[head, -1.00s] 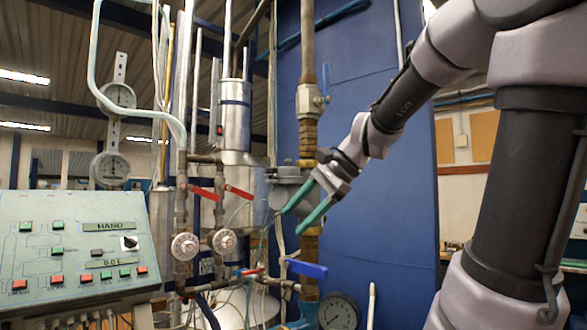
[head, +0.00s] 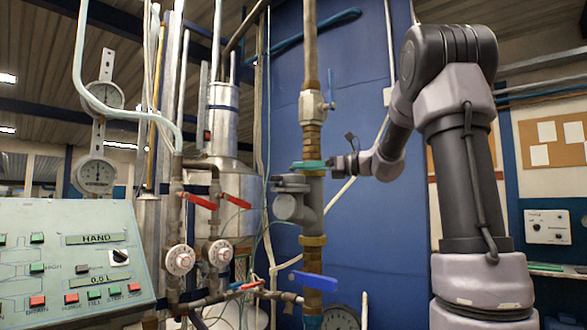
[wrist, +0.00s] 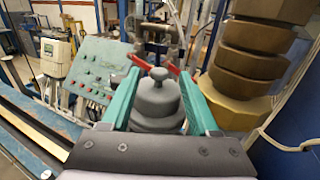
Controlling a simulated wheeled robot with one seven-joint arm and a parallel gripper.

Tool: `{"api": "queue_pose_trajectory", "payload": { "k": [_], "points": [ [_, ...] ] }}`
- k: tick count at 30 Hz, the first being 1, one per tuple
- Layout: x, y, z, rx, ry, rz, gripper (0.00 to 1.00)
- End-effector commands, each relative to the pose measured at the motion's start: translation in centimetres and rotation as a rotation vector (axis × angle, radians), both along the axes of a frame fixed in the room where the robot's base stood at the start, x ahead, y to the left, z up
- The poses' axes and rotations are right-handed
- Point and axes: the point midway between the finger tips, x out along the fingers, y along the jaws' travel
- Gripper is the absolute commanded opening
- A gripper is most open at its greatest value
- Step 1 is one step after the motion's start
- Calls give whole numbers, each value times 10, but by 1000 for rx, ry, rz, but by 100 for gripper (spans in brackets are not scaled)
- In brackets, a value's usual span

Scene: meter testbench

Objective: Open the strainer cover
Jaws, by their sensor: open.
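The grey strainer (head: 309,210) sits on the brass-coloured vertical pipe, with its angled branch toward the left. Its grey cover (head: 291,180) is on top of that branch and looks seated. In the wrist view the cover (wrist: 157,106) is round and stepped, with a small knob (wrist: 158,74) on top. My gripper (head: 303,166) is level, with green fingers just above the cover in the head view. In the wrist view my gripper (wrist: 159,76) is open, with one finger on each side of the knob. No contact is visible, and the exact height gap cannot be told.
Brass fittings (wrist: 248,75) stand close to the right finger. A blue-handled valve (head: 314,281) is below the strainer, and red-handled valves (head: 198,200) are to the left. A control panel (head: 70,262) stands at the lower left. A blue panel (head: 375,240) is behind.

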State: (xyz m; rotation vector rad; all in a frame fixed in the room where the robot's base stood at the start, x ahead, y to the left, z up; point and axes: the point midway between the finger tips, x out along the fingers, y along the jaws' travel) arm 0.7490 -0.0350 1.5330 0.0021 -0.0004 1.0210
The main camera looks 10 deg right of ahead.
Motion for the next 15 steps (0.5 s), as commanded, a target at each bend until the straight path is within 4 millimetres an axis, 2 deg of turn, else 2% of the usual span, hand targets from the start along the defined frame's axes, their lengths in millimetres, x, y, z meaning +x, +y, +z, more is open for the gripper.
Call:
{"api": "queue_pose_trajectory", "payload": {
  "k": [1, 6, 15],
  "points": [
    [4, 9, 0, 0, 0, 3, 61],
    [15, 26, 0, -2, -1, 2, 61],
    [20, 33, 0, -1, 0, -1, 61]
  ]
}}
